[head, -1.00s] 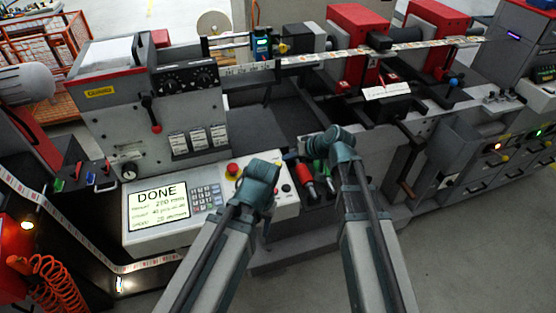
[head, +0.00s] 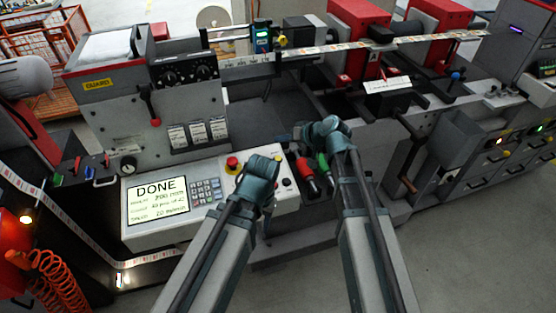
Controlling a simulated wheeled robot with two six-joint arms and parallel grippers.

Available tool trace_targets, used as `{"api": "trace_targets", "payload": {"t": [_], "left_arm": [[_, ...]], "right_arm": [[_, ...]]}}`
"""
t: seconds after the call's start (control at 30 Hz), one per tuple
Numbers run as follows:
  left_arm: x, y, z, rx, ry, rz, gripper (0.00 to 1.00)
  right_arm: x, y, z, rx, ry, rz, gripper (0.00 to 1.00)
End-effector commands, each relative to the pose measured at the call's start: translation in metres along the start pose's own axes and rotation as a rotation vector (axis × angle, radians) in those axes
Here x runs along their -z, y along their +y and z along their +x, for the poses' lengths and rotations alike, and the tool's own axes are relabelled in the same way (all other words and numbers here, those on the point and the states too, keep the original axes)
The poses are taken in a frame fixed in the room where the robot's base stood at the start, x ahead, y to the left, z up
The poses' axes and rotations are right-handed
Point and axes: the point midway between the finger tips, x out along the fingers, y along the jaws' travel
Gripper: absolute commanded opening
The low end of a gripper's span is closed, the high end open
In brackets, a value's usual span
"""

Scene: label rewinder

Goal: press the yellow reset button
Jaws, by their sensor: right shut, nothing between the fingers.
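The control panel (head: 222,217) has a lit screen (head: 157,200) reading DONE and a keypad (head: 206,191). A red mushroom button on a yellow base (head: 233,165) is on it, left of my left wrist. A small yellow knob or button (head: 282,41) is beside the blue-lit counter unit at the back. Which yellow part is the reset button I cannot tell. My right gripper (head: 299,131) is shut and empty, over the machine's front, pointing left and apart from both yellow parts. My left wrist (head: 260,172) is over the panel's right part; its fingers are hidden.
Red-handled (head: 306,176) and green-handled (head: 323,162) tools stand between my forearms. The label web (head: 345,46) crosses the back. Another yellow button (head: 505,153) is on the right cabinet. Floor is clear at front right.

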Motion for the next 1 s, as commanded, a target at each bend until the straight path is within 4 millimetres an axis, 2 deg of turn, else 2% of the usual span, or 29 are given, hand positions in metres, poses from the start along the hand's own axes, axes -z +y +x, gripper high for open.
{"api": "trace_targets", "payload": {"t": [0.03, 0.5, 0.67, 1.0], "left_arm": [[0.001, 0.001, 0.010, 0.000, 0.000, 0.000, 0.50], [0.004, 0.007, 0.069, 0.000, 0.000, 0.000, 0.50], [0.004, 0.007, 0.076, 0.000, 0.000, 0.000, 0.50], [0.004, 0.007, 0.075, 0.000, 0.000, 0.000, 0.50]], "right_arm": [[-0.005, 0.005, 0.006, 0.000, 0.000, 0.000, 0.00], [-0.036, 0.036, 0.049, 0.000, 0.000, 0.000, 0.00], [-0.040, 0.039, 0.054, 0.000, 0.000, 0.000, 0.00], [-0.039, 0.039, 0.053, 0.000, 0.000, 0.000, 0.00]]}}
